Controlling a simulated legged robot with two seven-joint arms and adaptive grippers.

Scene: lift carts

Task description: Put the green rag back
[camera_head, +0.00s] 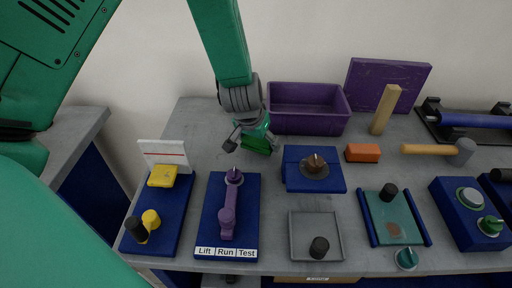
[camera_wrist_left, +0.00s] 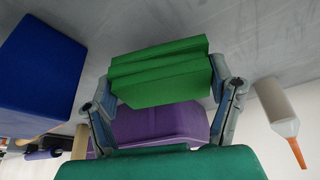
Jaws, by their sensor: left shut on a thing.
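My left gripper (camera_head: 252,138) reaches down from the top of the head view, just left of the purple bin (camera_head: 309,128). It is shut on the green rag (camera_head: 257,146), a folded block-like piece partly hidden by the fingers. In the left wrist view the rag (camera_wrist_left: 160,75) sits between both fingers, with grey tabletop behind it. I cannot tell whether the rag touches the table. My right gripper is not in view.
A blue block with a brown knob (camera_head: 314,168) and an orange block (camera_head: 362,153) stand right of the rag. A purple lever on a blue base (camera_head: 230,205) is in front. In the left wrist view a white bottle with an orange tip (camera_wrist_left: 280,108) is close by.

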